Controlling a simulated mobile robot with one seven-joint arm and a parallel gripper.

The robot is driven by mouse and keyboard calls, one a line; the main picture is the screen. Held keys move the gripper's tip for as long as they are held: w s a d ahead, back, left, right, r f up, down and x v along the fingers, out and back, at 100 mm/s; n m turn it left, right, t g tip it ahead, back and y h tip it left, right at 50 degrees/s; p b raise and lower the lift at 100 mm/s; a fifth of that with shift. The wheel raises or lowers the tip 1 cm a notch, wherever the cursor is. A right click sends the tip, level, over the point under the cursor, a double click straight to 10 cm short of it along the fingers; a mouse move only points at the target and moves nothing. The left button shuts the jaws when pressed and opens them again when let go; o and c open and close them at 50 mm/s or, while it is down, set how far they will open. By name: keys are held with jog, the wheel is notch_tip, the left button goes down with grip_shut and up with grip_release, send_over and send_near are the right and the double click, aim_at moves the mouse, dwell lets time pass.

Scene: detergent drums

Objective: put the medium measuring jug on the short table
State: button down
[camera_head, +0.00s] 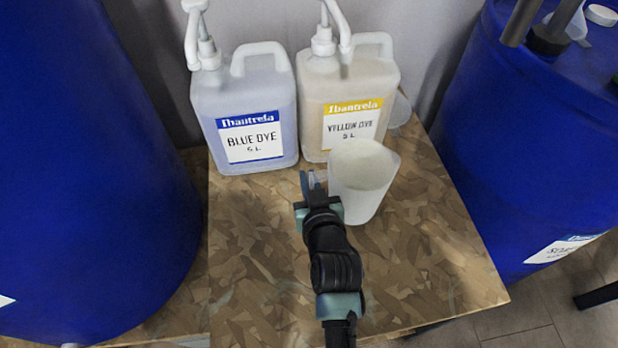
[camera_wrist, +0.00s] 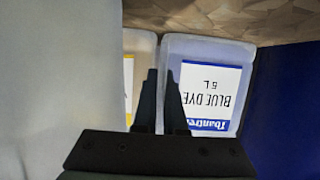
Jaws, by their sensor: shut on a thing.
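A white, open-topped measuring jug (camera_head: 363,182) is just right of my gripper (camera_head: 312,182) in the head view, over the chipboard-topped table (camera_head: 265,265). My gripper is shut on the jug at its left side, where the handle is mostly hidden. The jug looks roughly upright; I cannot tell whether its base touches the table. In the wrist view its pale wall (camera_wrist: 60,80) fills the left side, beside my gripper's dark fingers (camera_wrist: 163,100). Its size class is not readable.
A blue dye container (camera_head: 243,105) and a yellow dye container (camera_head: 345,95), both with pumps, stand at the table's back. Blue drums flank it left (camera_head: 80,160) and right (camera_head: 540,130). A small clear vessel (camera_head: 575,25) is on the right drum. The table's front is clear.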

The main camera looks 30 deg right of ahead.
jog(key=c, duration=1)
grip_release()
jog(key=shift+r, duration=0.15)
jog(key=p+v, duration=0.2)
jog(key=v, duration=1)
jog(key=shift+p, duration=0.35)
